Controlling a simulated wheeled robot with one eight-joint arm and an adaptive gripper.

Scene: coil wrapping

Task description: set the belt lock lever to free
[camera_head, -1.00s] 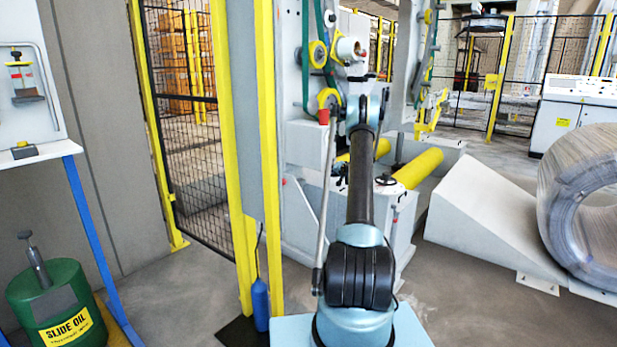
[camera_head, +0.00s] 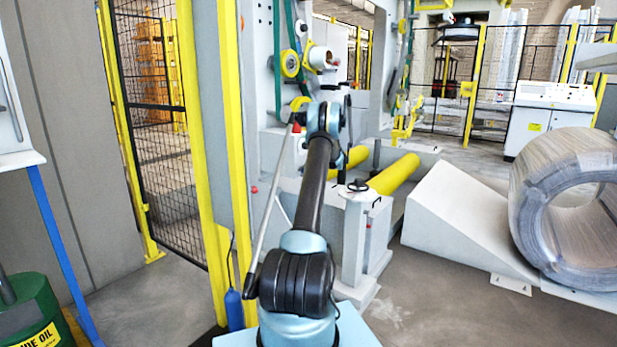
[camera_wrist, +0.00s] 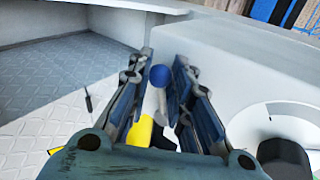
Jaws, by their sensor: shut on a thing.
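In the wrist view a blue ball knob (camera_wrist: 159,76) on a short pale stem (camera_wrist: 161,103) shows between my two fingers. It looks like the lock lever's knob, but I cannot read any lever marking or its set position. My gripper (camera_wrist: 160,72) is shut on this knobbed lever, with a dark finger on either side. In the head view my arm reaches up to the grey belt machine (camera_head: 259,60). My gripper and the lever there are largely hidden behind my wrist.
Yellow rollers (camera_head: 394,174) lie right of my arm. A pale ramp (camera_head: 455,220) and a wire coil (camera_head: 530,212) stand farther right. A yellow post (camera_head: 205,130) and mesh fence (camera_head: 145,130) are at left.

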